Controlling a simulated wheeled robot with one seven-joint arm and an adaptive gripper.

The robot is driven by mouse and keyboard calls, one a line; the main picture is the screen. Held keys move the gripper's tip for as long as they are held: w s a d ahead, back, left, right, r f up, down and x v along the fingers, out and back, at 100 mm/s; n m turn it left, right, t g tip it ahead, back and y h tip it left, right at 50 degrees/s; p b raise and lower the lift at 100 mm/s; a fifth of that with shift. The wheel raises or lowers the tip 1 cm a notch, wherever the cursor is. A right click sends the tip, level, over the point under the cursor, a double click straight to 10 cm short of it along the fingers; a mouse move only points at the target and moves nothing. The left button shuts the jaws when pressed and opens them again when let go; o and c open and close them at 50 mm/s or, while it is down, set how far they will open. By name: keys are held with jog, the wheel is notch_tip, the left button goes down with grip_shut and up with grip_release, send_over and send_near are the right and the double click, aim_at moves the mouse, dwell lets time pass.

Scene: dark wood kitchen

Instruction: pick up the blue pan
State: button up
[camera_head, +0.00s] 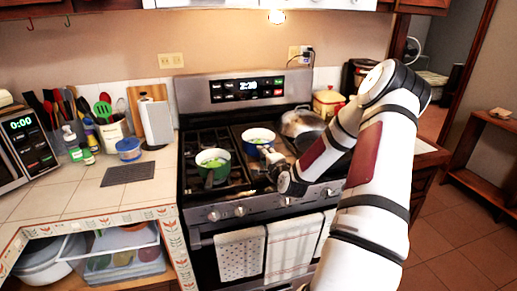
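The blue pan (253,141), with a pale inside and something green in it, sits on the middle of the stove top. My arm reaches in from the right, and my gripper (268,156) is low over the stove at the near right side of the blue pan. The gripper is small and partly hidden by my wrist. I cannot tell whether its fingers are open or shut, or whether they touch the pan or its handle.
A green pot (213,168) with a dark handle stands left of the blue pan. A large metal pan (300,123) is behind my arm at the right. Towels (240,254) hang on the oven door. The left counter (80,194) has clear room in front.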

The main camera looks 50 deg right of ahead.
jog(key=shift+f+x, duration=0.15)
jog(key=shift+x, duration=1.3)
jog(key=shift+f+x, duration=0.2)
jog(key=shift+x, duration=1.3)
jog(key=shift+s, duration=0.1)
jog(key=shift+c, duration=0.6)
grip_shut()
jog(key=shift+r, duration=0.1)
